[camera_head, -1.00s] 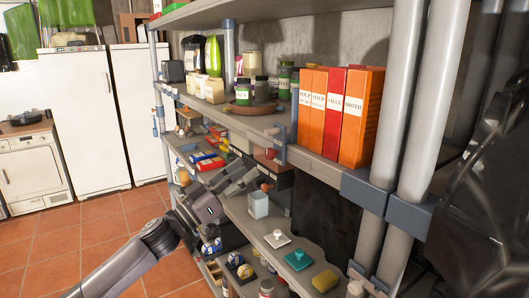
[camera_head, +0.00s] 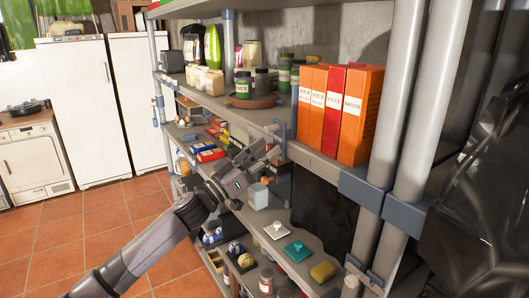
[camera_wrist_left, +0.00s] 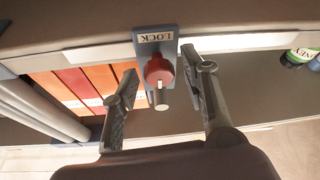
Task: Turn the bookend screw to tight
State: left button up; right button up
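The bookend screw (camera_wrist_left: 159,72) has a red knob and a pale stem in the left wrist view. It sits on a blue-grey block (camera_wrist_left: 155,41) labelled LOCK at the shelf edge. In the head view the clamp (camera_head: 276,129) is just left of the upright orange and red books (camera_head: 335,112). My left gripper (camera_wrist_left: 160,66) is open, with one finger on each side of the knob and visible gaps to it. In the head view my left gripper (camera_head: 258,157) is just below the shelf edge by the clamp, and the knob is hard to make out. My right gripper is not in view.
Jars (camera_head: 243,85) stand on the same shelf, left of the clamp. A pale container (camera_head: 258,195), a white knobbed piece (camera_head: 276,230), a teal one (camera_head: 298,251) and a yellow sponge (camera_head: 323,271) are on the shelf below. Thick metal posts (camera_head: 395,130) rise at right.

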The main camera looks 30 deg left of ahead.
pick_arm(q)
grip_shut()
dwell(0.5)
